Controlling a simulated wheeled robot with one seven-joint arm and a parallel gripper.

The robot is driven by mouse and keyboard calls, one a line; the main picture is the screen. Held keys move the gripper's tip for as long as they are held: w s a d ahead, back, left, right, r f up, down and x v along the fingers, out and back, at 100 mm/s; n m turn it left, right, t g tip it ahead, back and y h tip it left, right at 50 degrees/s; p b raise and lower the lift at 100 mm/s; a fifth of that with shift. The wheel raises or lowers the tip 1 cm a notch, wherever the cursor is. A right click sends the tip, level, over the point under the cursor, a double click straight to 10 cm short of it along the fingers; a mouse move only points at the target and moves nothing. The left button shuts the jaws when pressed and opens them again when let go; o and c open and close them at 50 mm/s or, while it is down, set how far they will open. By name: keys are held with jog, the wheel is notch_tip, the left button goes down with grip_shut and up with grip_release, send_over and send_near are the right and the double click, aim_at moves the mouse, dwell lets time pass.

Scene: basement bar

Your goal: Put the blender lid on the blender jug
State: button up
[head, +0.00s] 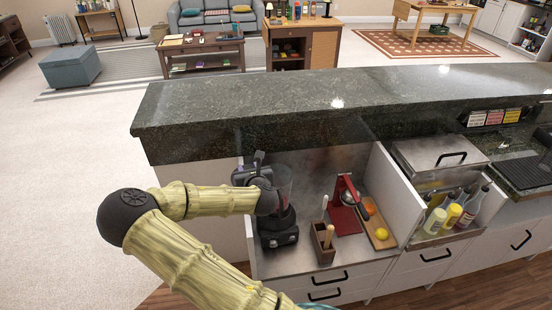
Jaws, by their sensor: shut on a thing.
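The blender (279,236) stands on the steel counter below the raised bar top, its black base facing me. Its clear jug (284,180) rises above the base, partly covered by my wrist. My gripper (266,176) is dark and sits at the jug's upper left, very near it in the picture. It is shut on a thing. My wrist hides the fingertips and most of what they hold, which seems to be the blender lid. No lid shows lying elsewhere on the counter. I cannot tell whether the held thing touches the jug.
A bottle bin (440,233) stands further right. The granite bar top (330,98) overhangs behind and is clear.

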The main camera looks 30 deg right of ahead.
jog(key=d+r+m+h, duration=0.2)
jog(key=d+r, duration=0.2)
jog(key=d, duration=0.5)
jog(key=shift+w+d+g+h, duration=0.4)
jog(key=shift+f, duration=0.1)
jog(key=shift+f+b, duration=2.6)
jog(key=shift+f, duration=0.75)
jog(key=shift+f+b, duration=0.45)
jog(key=shift+f, duration=0.1)
jog(key=o, duration=1.1)
